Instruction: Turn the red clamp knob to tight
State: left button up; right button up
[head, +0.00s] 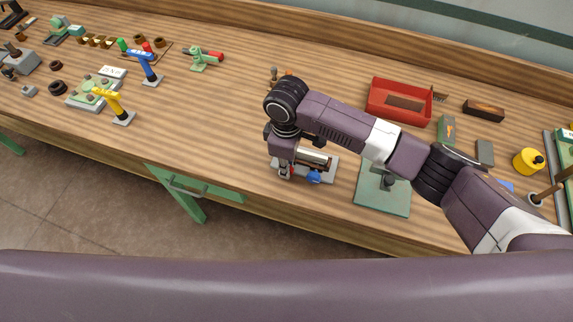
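My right gripper (283,172) points down over a small fixture at the front of the bench. The fixture has a grey base (330,172), a shiny metal cylinder (314,159) and a blue knob (314,177). A small patch of red (290,171) shows at my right gripper's fingers, at the fixture's left end. It may be the red clamp knob, mostly hidden by the gripper. I cannot tell whether the fingers are open or shut, or touch it. My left gripper is not in view.
A red tray (400,103) stands behind my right arm. A green plate (383,192) lies right of the fixture. Blue (146,65) and yellow (111,101) handled tools and a green clamp with a red handle (207,57) stand to the left. The bench left of the fixture is clear.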

grip_shut()
jog(key=shift+s+d+r+t+y+p, duration=0.1)
jog(key=shift+d+t+y+p, duration=0.15)
jog(key=shift+y+p, duration=0.7)
jog(key=shift+t+y, duration=0.35)
jog(key=shift+y, duration=0.5)
jog(key=shift+d+f+y, duration=0.1)
jog(key=shift+f+y, duration=0.2)
jog(key=shift+y, duration=0.2)
jog(key=shift+f+t+y+b, duration=0.1)
jog(key=shift+t+y+b, duration=0.25)
jog(key=shift+b, duration=0.2)
jog(key=y+b, duration=0.2)
jog(key=b, duration=0.1)
jog(key=t+y+b, duration=0.1)
jog(key=y+b, duration=0.1)
jog(key=b, duration=0.1)
jog(key=shift+d+f, duration=0.15)
jog(key=shift+f, duration=0.05)
jog(key=shift+s+r+y+b, duration=0.1)
jog(key=shift+r+y+b, duration=0.2)
jog(key=shift+b, duration=0.55)
